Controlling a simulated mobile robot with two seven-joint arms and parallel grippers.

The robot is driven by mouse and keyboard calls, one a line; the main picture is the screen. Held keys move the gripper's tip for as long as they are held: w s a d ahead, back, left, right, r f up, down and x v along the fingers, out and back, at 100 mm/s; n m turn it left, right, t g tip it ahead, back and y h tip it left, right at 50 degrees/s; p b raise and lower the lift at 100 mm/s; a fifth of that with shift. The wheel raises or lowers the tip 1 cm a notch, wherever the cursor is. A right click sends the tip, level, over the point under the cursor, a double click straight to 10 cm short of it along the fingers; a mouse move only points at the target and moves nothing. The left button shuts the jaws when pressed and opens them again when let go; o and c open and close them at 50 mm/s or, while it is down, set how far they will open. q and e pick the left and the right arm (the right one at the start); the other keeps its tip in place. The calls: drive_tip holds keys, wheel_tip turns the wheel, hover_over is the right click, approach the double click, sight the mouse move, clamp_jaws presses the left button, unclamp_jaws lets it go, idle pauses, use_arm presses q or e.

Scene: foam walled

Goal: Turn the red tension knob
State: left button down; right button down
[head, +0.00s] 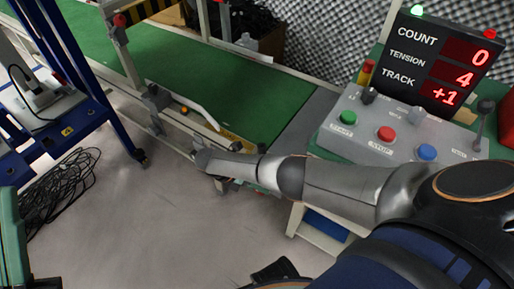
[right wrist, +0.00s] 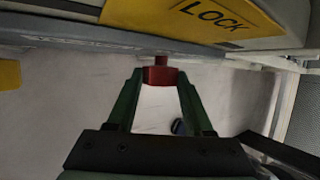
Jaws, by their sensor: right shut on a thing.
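In the right wrist view the red tension knob (right wrist: 158,75) sits between the green fingertips of my right gripper (right wrist: 160,84), just below the edge of a grey frame. The fingers are shut on it, one on each side. In the head view my right arm reaches left from the control panel to the conveyor's near edge, and the knob is hidden there. A display (head: 441,66) reads COUNT 0, TENSION 4 and TRACK +1. I do not make out my left gripper.
A yellow plate marked LOCK (right wrist: 230,18) is above the knob. The green conveyor belt (head: 235,100) runs behind my arm. The control panel (head: 362,137) has green, red and blue buttons. A blue cart (head: 85,75) and black cables (head: 65,178) are at left; some floor (head: 150,230) is clear.

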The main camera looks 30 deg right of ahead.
drive_tip(key=shift+f+g+b, duration=0.25)
drive_tip(key=shift+g+b, duration=0.25)
drive_tip(key=shift+b, duration=0.4)
use_arm(q)
drive_tip(key=f, duration=0.3)
drive_tip(key=shift+w+d+f, duration=0.15)
drive_tip(key=shift+d+f, duration=0.1)
drive_tip(key=shift+f, duration=0.05)
use_arm(e)
drive_tip(key=shift+r+h, duration=0.15)
drive_tip(key=shift+h, duration=0.15)
drive_tip(key=shift+c, duration=1.5)
unclamp_jaws()
drive_tip(key=shift+w, duration=0.1)
use_arm(q)
drive_tip(key=shift+f+b, duration=0.2)
drive_tip(key=shift+b, duration=0.15)
use_arm(e)
drive_tip(key=v, duration=1.2)
drive_tip(key=shift+r, duration=0.2)
drive_tip(key=shift+w, duration=0.1)
